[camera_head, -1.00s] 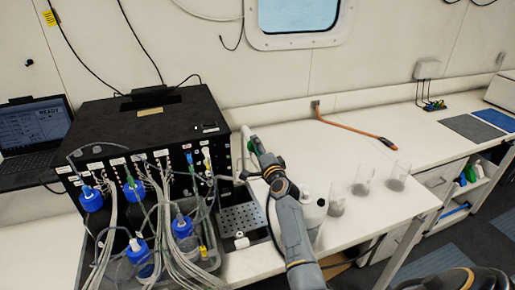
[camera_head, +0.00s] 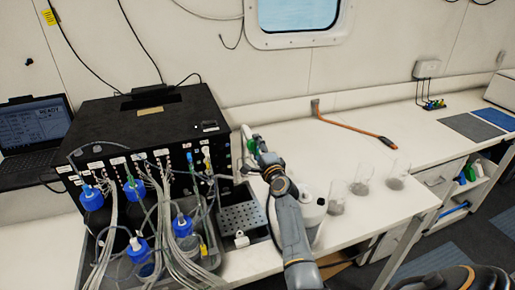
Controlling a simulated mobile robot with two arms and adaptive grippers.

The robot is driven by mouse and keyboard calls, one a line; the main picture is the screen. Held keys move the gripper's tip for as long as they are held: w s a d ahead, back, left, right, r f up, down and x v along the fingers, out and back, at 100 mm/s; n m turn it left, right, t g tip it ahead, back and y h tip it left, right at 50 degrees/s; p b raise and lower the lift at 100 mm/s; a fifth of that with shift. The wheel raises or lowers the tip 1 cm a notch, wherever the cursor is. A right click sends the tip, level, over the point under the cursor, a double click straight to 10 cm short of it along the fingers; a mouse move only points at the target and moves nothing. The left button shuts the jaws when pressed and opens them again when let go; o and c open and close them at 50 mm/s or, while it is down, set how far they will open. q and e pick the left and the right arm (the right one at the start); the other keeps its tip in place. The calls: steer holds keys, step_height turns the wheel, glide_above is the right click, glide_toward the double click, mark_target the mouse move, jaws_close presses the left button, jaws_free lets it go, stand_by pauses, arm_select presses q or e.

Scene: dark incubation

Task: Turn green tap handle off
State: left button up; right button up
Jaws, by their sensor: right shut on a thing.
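The green tap handle (camera_head: 251,146) is at the right side of the black box, by a white upright tap part. My right gripper (camera_head: 257,148) reaches up to it from the lower right and is shut on it. The fingers hide part of the handle, so its exact angle is hard to tell. My left gripper is not in the head view.
The black box (camera_head: 150,115) has many tubes running to blue-capped bottles (camera_head: 91,199) in a tray. A perforated metal plate (camera_head: 242,218) lies below the tap. A white bottle (camera_head: 312,210) and clear beakers (camera_head: 361,188) stand right of my arm.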

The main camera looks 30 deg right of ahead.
steer(key=o, duration=1.2)
steer(key=shift+c, duration=0.2)
steer(key=shift+s, duration=0.1)
steer(key=v, duration=1.1)
steer(key=shift+s, duration=0.35)
steer(key=shift+a+f, duration=0.1)
